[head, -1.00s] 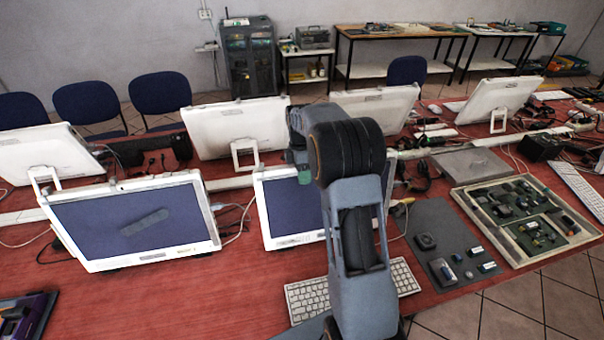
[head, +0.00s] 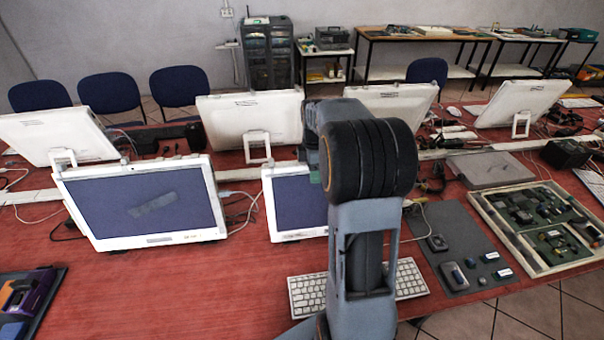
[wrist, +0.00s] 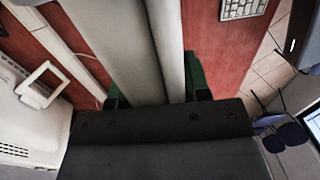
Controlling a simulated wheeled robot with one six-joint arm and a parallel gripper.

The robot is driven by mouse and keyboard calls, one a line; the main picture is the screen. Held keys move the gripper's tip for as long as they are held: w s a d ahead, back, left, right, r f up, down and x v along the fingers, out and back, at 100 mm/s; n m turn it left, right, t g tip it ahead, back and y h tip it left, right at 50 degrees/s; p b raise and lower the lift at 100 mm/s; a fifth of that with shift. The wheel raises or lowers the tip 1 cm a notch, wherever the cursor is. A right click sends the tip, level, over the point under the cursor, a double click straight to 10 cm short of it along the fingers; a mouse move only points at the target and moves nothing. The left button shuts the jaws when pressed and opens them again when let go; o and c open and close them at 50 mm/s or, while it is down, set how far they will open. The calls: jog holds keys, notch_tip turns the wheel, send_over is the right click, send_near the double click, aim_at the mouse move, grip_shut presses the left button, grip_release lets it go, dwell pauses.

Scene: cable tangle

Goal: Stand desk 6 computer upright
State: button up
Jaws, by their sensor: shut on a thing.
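The computer (head: 299,205) in the middle of the near row is a white-framed flat unit with a dark screen facing me. It looks upright, leaning back much like its left neighbour. My arm hides its right part, so I cannot tell its full tilt or base contact. In the wrist view its pale body (wrist: 112,40) runs up between the green fingers. My gripper (wrist: 155,92) is shut on its edge. In the head view my arm mostly hides the gripper.
A similar computer (head: 148,203) stands to the left. A keyboard (head: 305,294) lies in front, partly behind my arm. A grey mat (head: 462,240) and parts tray (head: 552,228) lie to the right. More computers (head: 250,120) stand behind.

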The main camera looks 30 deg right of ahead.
jog(key=shift+s, duration=0.1)
jog(key=o, duration=1.3)
jog(key=shift+s, duration=0.15)
jog(key=shift+c, duration=0.2)
jog(key=shift+r, duration=0.1)
notch_tip(320, 180, up, 14)
jog(key=shift+w, duration=0.4)
jog(key=shift+d+f, duration=0.1)
jog(key=shift+f, duration=0.1)
